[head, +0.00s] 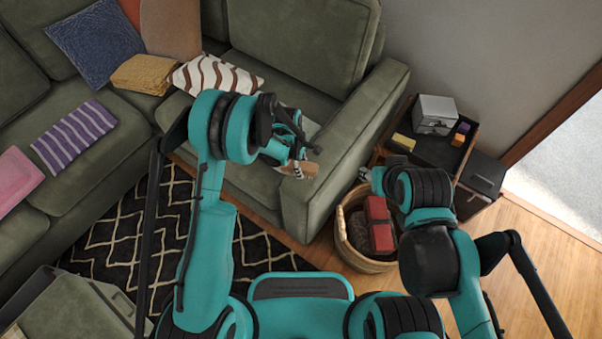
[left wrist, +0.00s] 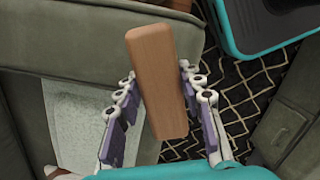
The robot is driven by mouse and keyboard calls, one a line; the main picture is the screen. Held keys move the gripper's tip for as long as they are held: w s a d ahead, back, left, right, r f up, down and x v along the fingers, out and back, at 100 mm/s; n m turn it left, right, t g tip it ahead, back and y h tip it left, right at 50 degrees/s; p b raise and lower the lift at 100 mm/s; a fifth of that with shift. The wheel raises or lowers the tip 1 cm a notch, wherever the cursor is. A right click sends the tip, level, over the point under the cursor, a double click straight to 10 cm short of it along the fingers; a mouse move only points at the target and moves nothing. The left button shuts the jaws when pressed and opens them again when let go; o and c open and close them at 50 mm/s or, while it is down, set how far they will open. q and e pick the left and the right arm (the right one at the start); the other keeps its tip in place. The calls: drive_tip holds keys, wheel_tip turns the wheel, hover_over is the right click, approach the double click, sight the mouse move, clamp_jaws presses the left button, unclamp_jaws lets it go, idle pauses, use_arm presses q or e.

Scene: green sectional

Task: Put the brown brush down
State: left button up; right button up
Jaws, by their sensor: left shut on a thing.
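The brown brush (left wrist: 158,80) shows in the left wrist view as a long wooden block between the two finger sets of my left gripper (left wrist: 158,92). In the head view the brush (head: 301,168) is small and partly covered by my left gripper (head: 297,160), which is shut on it. They are over the front of the green sofa seat, near the right armrest. Whether the brush touches the seat cannot be told.
A wicker basket (head: 349,247) with red things stands on the floor right of the armrest (head: 322,190). A dark side table (head: 428,154) holds a grey box (head: 435,114). A pale cloth (left wrist: 85,125) lies on the seat. Cushions and folded cloths occupy the sofa's left part.

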use_arm(q)
wheel_tip(320, 180, down, 4)
drive_tip(key=shift+f+b, duration=0.1)
drive_tip(key=shift+b, duration=0.7)
drive_tip(key=o, duration=1)
